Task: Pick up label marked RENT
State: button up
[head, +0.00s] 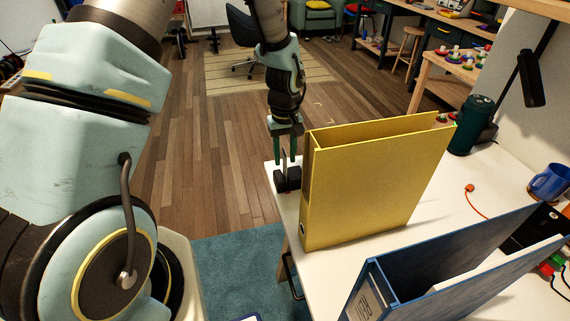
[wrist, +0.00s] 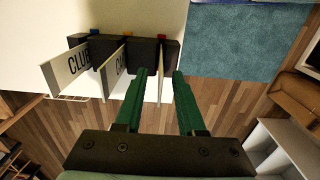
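My gripper (wrist: 161,74) is open, with two green fingers apart in the wrist view. A black holder block (wrist: 138,54) in several sections stands on the white table's edge. One label reads "CLUB" (wrist: 74,67); another begins "CA" (wrist: 117,66), the rest cut off. A third pale label (wrist: 160,87) shows nearly edge-on between my fingers; its text cannot be read. In the head view my gripper (head: 285,150) points down over the black holder (head: 287,180) at the table's left corner, behind the yellow binder.
A yellow binder (head: 365,185) stands upright just right of my gripper on the white table (head: 445,190). A blue binder (head: 440,265) is nearer. A dark green canister (head: 472,125) and blue mug (head: 550,182) stand farther right. Open wooden floor (head: 200,150) lies left of the table.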

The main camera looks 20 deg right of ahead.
jog(key=shift+f, duration=1)
grip_shut()
